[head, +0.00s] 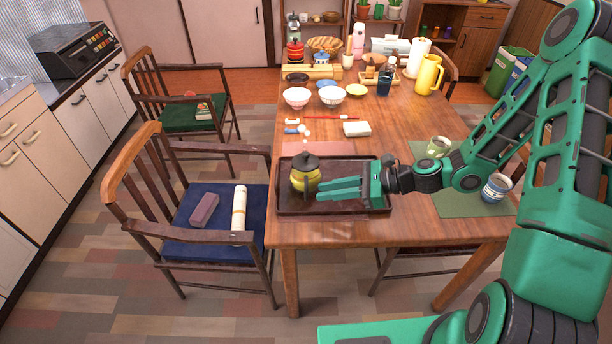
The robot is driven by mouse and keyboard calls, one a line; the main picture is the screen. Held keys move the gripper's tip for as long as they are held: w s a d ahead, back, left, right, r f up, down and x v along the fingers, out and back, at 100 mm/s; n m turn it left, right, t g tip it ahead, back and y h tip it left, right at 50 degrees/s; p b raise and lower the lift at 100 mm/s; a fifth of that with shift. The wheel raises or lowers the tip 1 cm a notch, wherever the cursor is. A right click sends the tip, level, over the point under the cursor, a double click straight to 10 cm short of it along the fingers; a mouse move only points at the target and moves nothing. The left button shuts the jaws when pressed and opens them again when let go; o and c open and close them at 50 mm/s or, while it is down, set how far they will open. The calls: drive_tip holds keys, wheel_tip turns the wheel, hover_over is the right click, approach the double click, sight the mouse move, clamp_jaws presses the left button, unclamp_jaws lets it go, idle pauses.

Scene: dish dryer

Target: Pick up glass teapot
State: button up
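The teapot (304,179) stands upright on a dark brown tray (350,205) near the front left of the table. It has a rounded yellow-green body, a dark lid with a knob, and a dark upright piece on the side facing me. My gripper (320,188) comes in from the right, low over the tray, with its fingers pointing left at the teapot. The two fingers look spread apart with nothing between them. The fingertips are close to the teapot's right side; I cannot tell whether they touch it.
A green mug (438,147) and a blue-white cup (496,187) stand to the right, near my arm. Bowls (297,97), a white block (356,129) and a yellow pitcher (428,75) are farther back. A chair with a blue seat (215,218) is at left.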

drive_tip(key=x, duration=1)
drive_tip(key=shift+a, duration=0.4)
clamp_jaws()
drive_tip(key=shift+w+r, duration=0.1)
idle(0.9)
